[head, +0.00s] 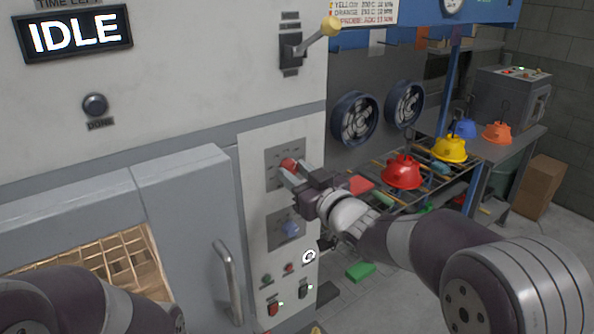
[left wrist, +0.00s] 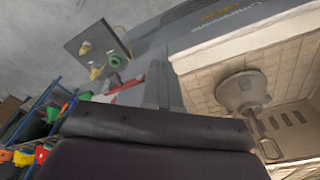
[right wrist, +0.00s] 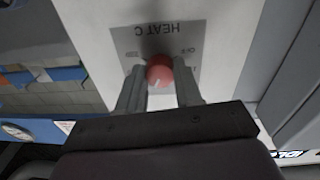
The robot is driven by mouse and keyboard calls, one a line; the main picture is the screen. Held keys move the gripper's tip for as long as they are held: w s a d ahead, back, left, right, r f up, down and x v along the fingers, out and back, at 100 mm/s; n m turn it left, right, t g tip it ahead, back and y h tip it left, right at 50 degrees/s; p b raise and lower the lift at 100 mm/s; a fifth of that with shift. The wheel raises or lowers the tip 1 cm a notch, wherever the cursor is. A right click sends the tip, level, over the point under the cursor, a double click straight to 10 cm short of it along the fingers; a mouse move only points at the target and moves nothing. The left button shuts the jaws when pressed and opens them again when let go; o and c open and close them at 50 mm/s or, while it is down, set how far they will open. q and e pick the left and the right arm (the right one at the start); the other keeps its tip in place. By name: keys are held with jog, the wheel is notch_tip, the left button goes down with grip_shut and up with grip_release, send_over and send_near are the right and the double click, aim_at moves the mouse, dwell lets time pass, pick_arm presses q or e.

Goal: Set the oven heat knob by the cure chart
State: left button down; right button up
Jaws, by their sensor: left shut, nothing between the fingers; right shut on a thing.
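The red heat knob (head: 289,164) sits on a grey plate on the oven's control panel. In the right wrist view the knob (right wrist: 160,71) has a white mark, and its plate (right wrist: 185,36) reads HEAT C, upside down. My right gripper (right wrist: 160,88) is shut on the knob, one finger on each side; it also shows in the head view (head: 293,176). The cure chart (head: 362,11) is at the top, partly cut off, with YELLOW, ORANGE and PROBE lines. My left gripper (left wrist: 160,85) is shut and empty; in the head view only its arm shows, at bottom left.
A blue knob (head: 290,229) and small buttons sit below the heat knob. The oven door handle (head: 228,280) stands out at the left. A lever (head: 310,43) juts out above. Red, yellow, blue and orange hoods stand at the right. The display (head: 76,34) reads IDLE.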

jog(key=shift+f+m+p, duration=0.2)
jog(key=shift+m+p, duration=0.15)
jog(key=shift+m, duration=0.65)
jog(key=shift+f, duration=0.1)
jog(key=o, duration=1)
jog(key=shift+o, duration=0.2)
jog(key=shift+s+r, duration=0.1)
jog(key=shift+r, duration=0.1)
